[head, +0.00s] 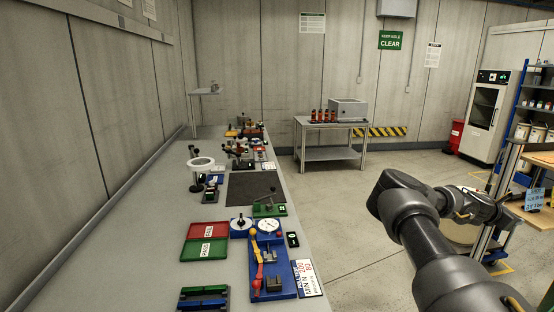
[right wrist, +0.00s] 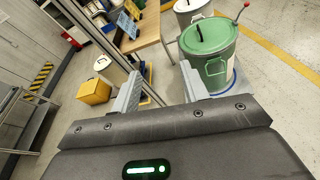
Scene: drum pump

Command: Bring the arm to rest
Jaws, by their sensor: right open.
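My right arm (head: 430,235) comes in from the lower right of the head view. It is bent at the elbow and its forearm reaches to the right, over the floor and clear of the long bench. My right gripper (right wrist: 162,88) shows in the right wrist view with its two grey fingers apart and nothing between them. Beyond the fingers stands a green drum (right wrist: 212,70) with a lid and a red-knobbed lever (right wrist: 241,12). A gap of floor shows near it. My left gripper is not in view.
A long grey bench (head: 130,220) with gauges and trays runs along the left. A small table (head: 330,125) stands at the back. A wooden table (right wrist: 150,30), a yellow box (right wrist: 94,92) and a grey lidded bin (right wrist: 192,10) are near the drum. The central floor (head: 335,210) is clear.

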